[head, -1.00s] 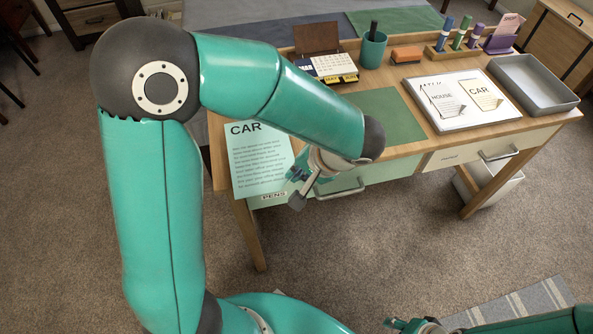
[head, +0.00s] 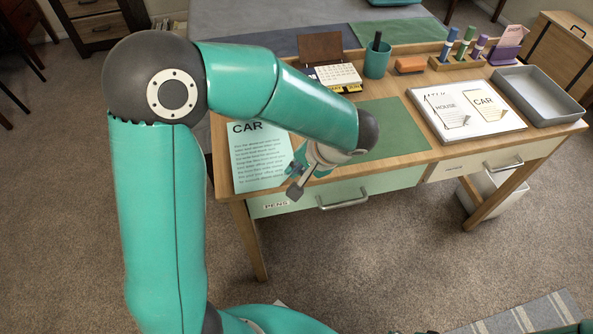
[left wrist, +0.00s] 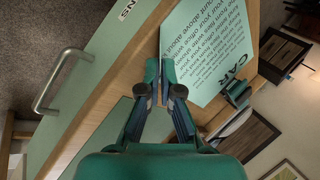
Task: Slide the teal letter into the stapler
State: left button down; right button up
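The teal letter (head: 258,165), a pale sheet headed CAR, lies at the left end of the desk with its near edge by the desk's front. My left gripper (head: 296,187) is at its near right corner. In the left wrist view the fingertips (left wrist: 160,76) are close together on the edge of the letter (left wrist: 212,55), which appears pinched between them. A small dark green and black object (left wrist: 238,93), probably the stapler, stands just beyond the CAR end of the sheet. In the head view my left arm hides that spot. My right gripper is not in view.
A desk calendar (head: 337,77), a teal pen cup (head: 376,63) and an orange block (head: 410,65) stand along the back. A green mat (head: 400,130) covers the middle.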

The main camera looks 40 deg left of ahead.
pick_arm(q)
jog(key=shift+w+a+f, duration=0.2)
jog(key=shift+w+a, duration=0.6)
jog(key=shift+a, duration=0.15)
jog(key=c, duration=1.2)
grip_release()
jog(key=shift+c, duration=0.2)
jog(key=shift+r, duration=0.1)
jog(key=v, duration=1.1)
jog(key=shift+d+r, duration=0.3)
